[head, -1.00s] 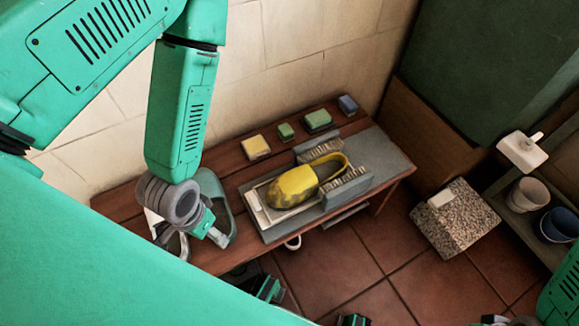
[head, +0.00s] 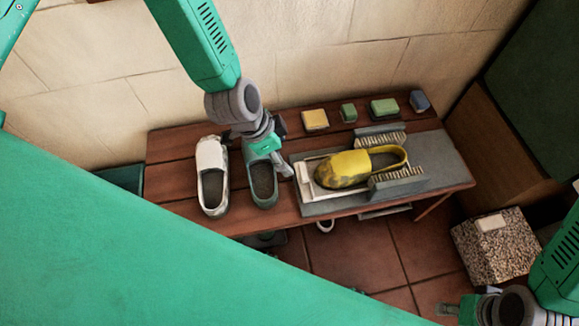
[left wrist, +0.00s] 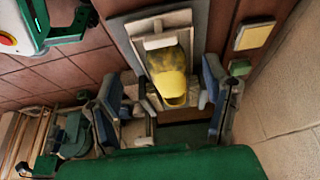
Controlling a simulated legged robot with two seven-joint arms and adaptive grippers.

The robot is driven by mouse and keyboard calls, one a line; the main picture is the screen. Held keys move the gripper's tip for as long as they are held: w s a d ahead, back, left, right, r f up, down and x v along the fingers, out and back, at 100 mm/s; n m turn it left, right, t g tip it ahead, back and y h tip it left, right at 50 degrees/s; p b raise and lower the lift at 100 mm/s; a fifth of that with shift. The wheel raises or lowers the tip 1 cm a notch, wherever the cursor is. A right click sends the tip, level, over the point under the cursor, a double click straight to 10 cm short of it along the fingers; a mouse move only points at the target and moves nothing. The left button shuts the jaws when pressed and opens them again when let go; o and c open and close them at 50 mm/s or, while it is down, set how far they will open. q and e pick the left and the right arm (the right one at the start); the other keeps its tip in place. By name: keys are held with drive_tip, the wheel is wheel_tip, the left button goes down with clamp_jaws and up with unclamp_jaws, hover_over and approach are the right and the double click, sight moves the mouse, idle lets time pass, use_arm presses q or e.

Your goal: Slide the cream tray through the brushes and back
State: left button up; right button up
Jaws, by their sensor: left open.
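The cream tray (head: 306,181) lies on a grey base on the wooden bench, its left end bare. A yellow, mud-stained shoe (head: 345,168) sits on it, toe to the left. The shoe's heel is between two brushes, the far one (head: 380,137) and the near one (head: 398,184). My left gripper (head: 283,168) is open and empty, just left of the tray's end and above the green shoe. In the left wrist view the tray (left wrist: 158,22) and yellow shoe (left wrist: 168,72) show beyond the fingers. My right gripper (head: 447,309) is at the lower right, away from the bench; its jaws are too small to judge.
A white shoe (head: 212,170) and a green shoe (head: 262,185) stand left of the tray. Several sponges or soap blocks (head: 315,120) line the bench's back by the wall. A speckled block (head: 492,250) stands on the tiled floor at right.

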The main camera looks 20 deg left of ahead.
sight(301, 171)
use_arm(q)
drive_tip(key=b+x, duration=0.4)
drive_tip(key=x, duration=0.9)
drive_tip(key=shift+d+f, duration=0.2)
drive_tip(key=shift+f, duration=0.1)
clamp_jaws()
drive_tip(key=shift+w, duration=0.1)
